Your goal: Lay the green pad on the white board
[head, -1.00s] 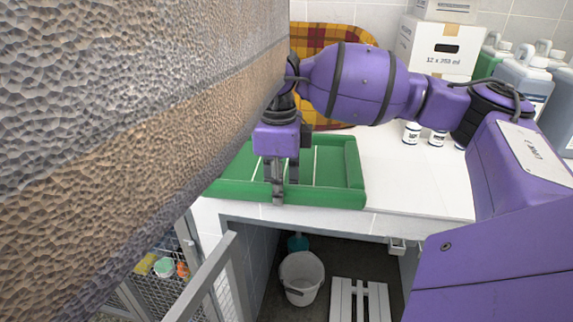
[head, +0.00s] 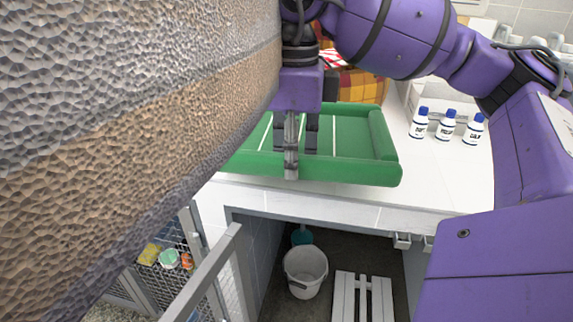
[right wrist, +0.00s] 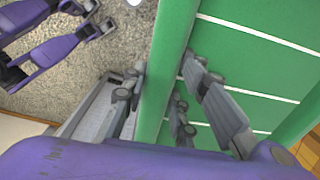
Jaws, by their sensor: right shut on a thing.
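The green pad (head: 352,136) has raised rolled edges and thin white lines across its middle. It lies level at the counter's front, its near edge close to the front edge. My right gripper (head: 291,165) points down and is shut on the near rim, one finger in front and one inside. In the right wrist view, the fingers straddle the green rim (right wrist: 166,75). A white flat surface (head: 455,178) shows right of and below the pad; I cannot tell a separate board from the counter. Purple parts, likely of my left arm, show at the right wrist view's upper left; its jaw state is unclear.
Several white bottles with blue caps (head: 447,126) stand right of the pad. A plaid cloth (head: 358,86) lies behind it. A brown and grey textured mass (head: 130,120) blocks the left of the head view. Below are a white bucket (head: 306,270) and a slatted white rack (head: 362,298).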

